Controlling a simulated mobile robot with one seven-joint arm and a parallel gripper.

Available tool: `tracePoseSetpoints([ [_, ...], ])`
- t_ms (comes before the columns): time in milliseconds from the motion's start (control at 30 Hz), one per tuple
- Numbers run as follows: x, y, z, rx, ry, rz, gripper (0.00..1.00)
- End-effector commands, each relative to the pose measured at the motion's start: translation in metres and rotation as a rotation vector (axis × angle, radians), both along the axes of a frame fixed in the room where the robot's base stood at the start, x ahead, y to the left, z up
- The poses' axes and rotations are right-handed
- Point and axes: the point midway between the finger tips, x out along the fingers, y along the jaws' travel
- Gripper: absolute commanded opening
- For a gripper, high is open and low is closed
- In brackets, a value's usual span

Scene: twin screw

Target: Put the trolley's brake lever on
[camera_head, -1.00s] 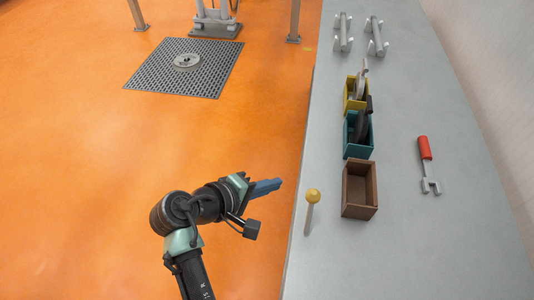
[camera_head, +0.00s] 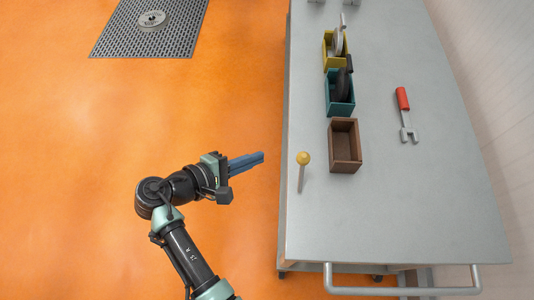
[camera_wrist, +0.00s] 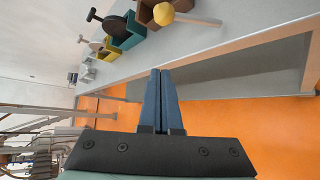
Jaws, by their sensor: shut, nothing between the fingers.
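The trolley (camera_head: 420,210) is a long grey-topped table on casters, with a bar handle (camera_head: 400,291) at its near end. A lever with a yellow ball knob (camera_head: 304,158) and a pale rod stands at the top's left edge; I take it for the brake lever. The knob also shows at the top of the wrist view (camera_wrist: 163,14), its rod leaning right. My gripper (camera_head: 263,157) is shut and empty, left of the knob and apart from it, over the orange floor. Its blue fingers meet in the wrist view (camera_wrist: 160,72).
A brown empty box (camera_head: 345,146), a teal box (camera_head: 340,95) and a yellow box (camera_head: 334,50) stand in a row beyond the lever. A red-handled wrench (camera_head: 404,114) lies to the right. The near part of the top is clear. A grey floor grate (camera_head: 150,28) is far left.

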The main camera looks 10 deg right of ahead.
Motion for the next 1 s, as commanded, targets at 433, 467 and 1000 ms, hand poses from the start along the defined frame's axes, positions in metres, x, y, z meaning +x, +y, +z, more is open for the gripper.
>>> tracePoseSetpoints([
  [433,0.033,-0.076,-0.041,0.001,0.001,-0.004,0.0],
  [467,0.026,-0.075,-0.031,0.001,0.001,0.0,0.0],
  [1000,0.0,-0.082,-0.017,0.001,-0.001,0.0,0.0],
])
